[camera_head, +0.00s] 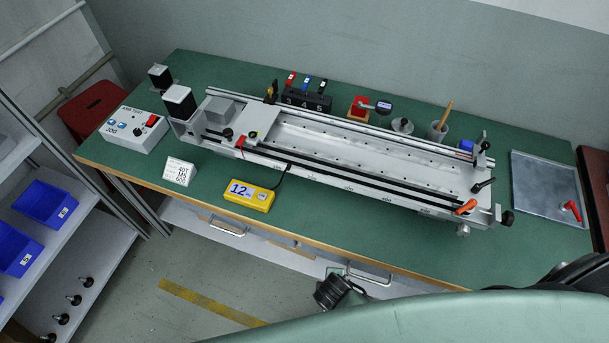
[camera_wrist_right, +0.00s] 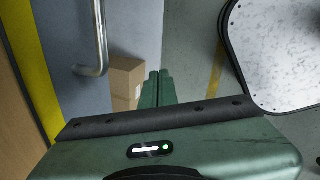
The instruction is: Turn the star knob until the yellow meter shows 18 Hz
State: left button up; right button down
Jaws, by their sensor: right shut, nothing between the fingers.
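The yellow meter (camera_head: 248,196) lies on the green table in front of the gantry rig and its display reads 12; the unit is too small to read clearly. A black knob (camera_head: 508,218) sticks out at the rig's right end; I cannot tell for certain that it is the star knob. My left gripper is not in view.
The long rig (camera_head: 350,160) fills the table's middle. A metal tray (camera_head: 540,185) with a red-handled part is at right, a grey control box (camera_head: 130,130) at left.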

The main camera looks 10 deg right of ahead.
aim_at(316, 171)
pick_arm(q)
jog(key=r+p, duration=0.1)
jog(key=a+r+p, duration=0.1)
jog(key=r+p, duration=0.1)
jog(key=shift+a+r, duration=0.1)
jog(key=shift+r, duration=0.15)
pick_arm(e)
jog(key=w+a+r+n+t+h, duration=0.1)
jog(key=r+n, duration=0.4)
jog(key=r, duration=0.5)
jog(key=w+a+r+n+t+h, duration=0.2)
jog(key=w+a+r+n+t, duration=0.1)
jog(key=r, duration=0.8)
jog(key=w+a+r+n+t+h, duration=0.2)
jog(key=w+a+r+n, duration=0.2)
jog(key=r, duration=0.7)
jog(key=w+n, duration=0.2)
jog(key=n, duration=0.1)
jog(key=shift+a+r+t, duration=0.15)
jog(key=shift+r+t, duration=0.1)
jog(key=shift+t, duration=0.15)
